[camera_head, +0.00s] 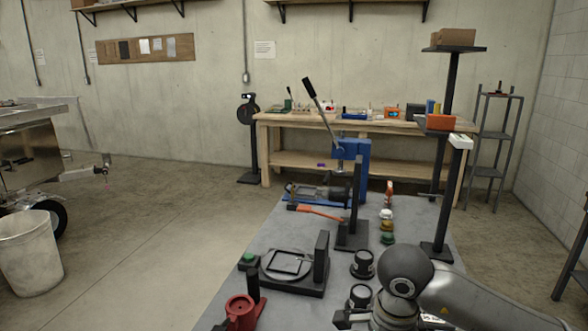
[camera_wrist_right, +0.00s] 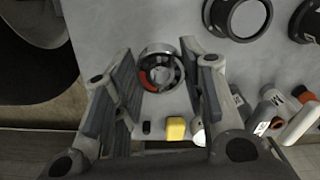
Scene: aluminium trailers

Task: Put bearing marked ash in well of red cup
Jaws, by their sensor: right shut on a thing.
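In the right wrist view, my right gripper (camera_wrist_right: 158,72) is shut on a metal ring bearing (camera_wrist_right: 146,54) with an orange-red patch inside. No marking on the bearing can be read. The bearing is hidden in the head view. My left gripper is not in view.
A black fixture with a round plate (camera_head: 269,277) stands behind the red cup. A yellow block (camera_wrist_right: 175,128) and lettered white cylinders (camera_wrist_right: 262,128) show in the wrist view. A blue press (camera_head: 350,150) stands farther back.

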